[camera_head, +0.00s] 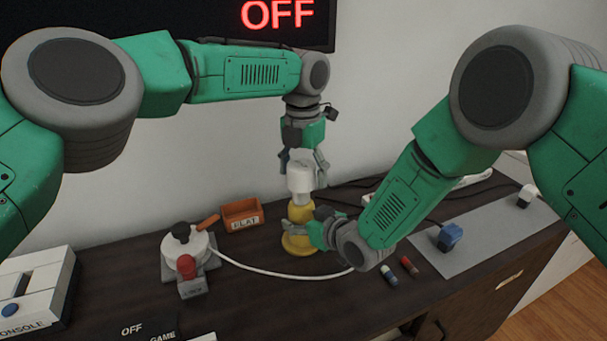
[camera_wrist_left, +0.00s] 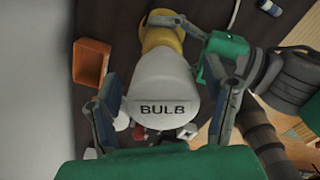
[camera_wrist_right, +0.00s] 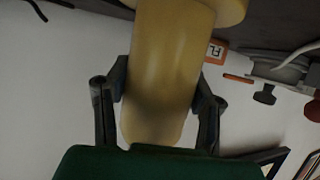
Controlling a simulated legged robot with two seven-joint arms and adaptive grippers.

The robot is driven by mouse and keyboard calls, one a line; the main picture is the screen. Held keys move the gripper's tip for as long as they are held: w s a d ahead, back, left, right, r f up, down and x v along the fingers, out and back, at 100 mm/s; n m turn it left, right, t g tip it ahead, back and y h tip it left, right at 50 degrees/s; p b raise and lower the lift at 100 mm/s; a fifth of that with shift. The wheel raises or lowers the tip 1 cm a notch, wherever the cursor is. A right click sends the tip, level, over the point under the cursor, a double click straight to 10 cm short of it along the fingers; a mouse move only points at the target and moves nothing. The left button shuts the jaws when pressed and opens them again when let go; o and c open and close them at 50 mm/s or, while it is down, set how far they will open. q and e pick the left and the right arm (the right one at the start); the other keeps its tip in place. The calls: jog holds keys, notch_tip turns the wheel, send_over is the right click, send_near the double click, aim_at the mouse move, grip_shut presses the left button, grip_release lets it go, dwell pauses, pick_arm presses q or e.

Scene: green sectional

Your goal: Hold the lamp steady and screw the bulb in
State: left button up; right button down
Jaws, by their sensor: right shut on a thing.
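The yellow lamp (camera_head: 295,243) stands upright on the dark table, and its column (camera_wrist_right: 165,70) fills the middle of the right wrist view. My right gripper (camera_head: 318,228) is shut on the lamp's column from the right. The white bulb (camera_head: 300,182) is upright at the top of the lamp; how deep it sits in the socket is hidden. It also shows in the left wrist view (camera_wrist_left: 165,82), marked BULB. My left gripper (camera_head: 302,163) points down over the bulb, its open fingers on either side with small gaps.
An orange tray (camera_head: 242,216) marked FLAT stands left of the lamp. A white round device with a red knob (camera_head: 186,262) is nearer, with a white cable. Two small cylinders (camera_head: 389,275) lie right of the lamp. A grey mat (camera_head: 480,240) carries a blue piece. A screen reads OFF.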

aim_at(303, 164)
pick_arm(q)
jog(key=shift+s+a+r, duration=0.1)
jog(key=shift+r, duration=1)
jog(key=shift+s+r, duration=0.1)
jog(key=shift+r, duration=1)
jog(key=shift+o, duration=0.5)
